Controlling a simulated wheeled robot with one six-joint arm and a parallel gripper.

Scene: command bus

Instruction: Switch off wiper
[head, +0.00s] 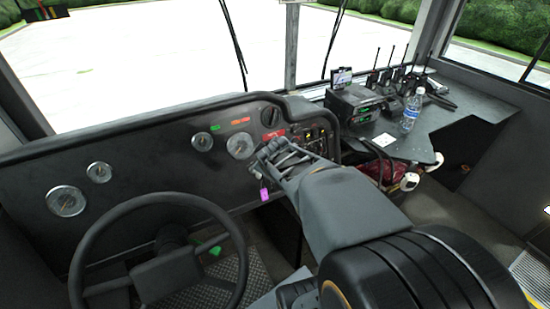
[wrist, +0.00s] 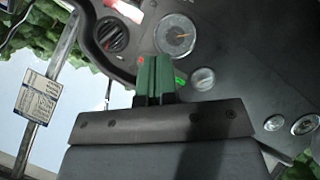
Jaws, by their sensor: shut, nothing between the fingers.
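My gripper (head: 268,150) is in front of the dashboard's right part in the head view, close to the switch panel (head: 318,137). The wrist view shows its green fingers (wrist: 155,78) shut and empty, pointing at the dash near a round gauge (wrist: 175,35). A black round knob or vent (head: 270,116) sits above the gripper; it also shows in the wrist view (wrist: 112,34). Two thin wiper arms (head: 237,45) (head: 334,38) stand on the windshield. I cannot tell which control is the wiper switch. My gripper and arm hide part of the panel.
The steering wheel (head: 92,249) is at lower left. A pink tag (head: 264,190) hangs below my gripper. A radio (head: 354,103) and a water bottle (head: 411,111) stand on the right console (head: 445,119).

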